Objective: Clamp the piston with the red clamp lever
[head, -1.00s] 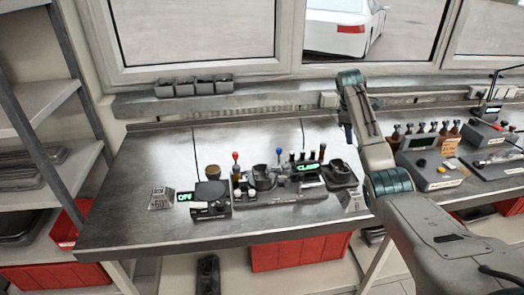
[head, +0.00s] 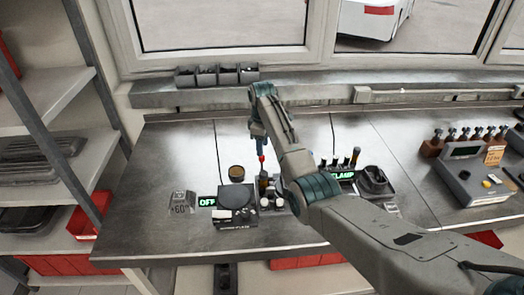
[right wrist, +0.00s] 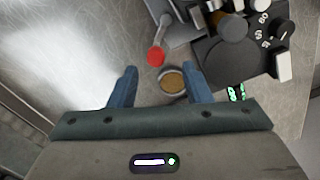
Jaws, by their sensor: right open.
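The red knob of the clamp lever (head: 262,158) stands up just below my right gripper (head: 258,137) in the head view. In the right wrist view the red knob (right wrist: 156,57) lies between and slightly beyond the tips of my blue fingers, on a grey lever arm. My right gripper (right wrist: 160,76) is open and empty, and I see no contact with the knob. The clamp fixture is mostly hidden behind my right arm in the head view, and I cannot make out the piston clearly. My left gripper is not in view.
A round tin with brown content (head: 236,172) stands close to the lever. A black device with a round plate (head: 237,197) and an "OFF" display (head: 207,201) is in front.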

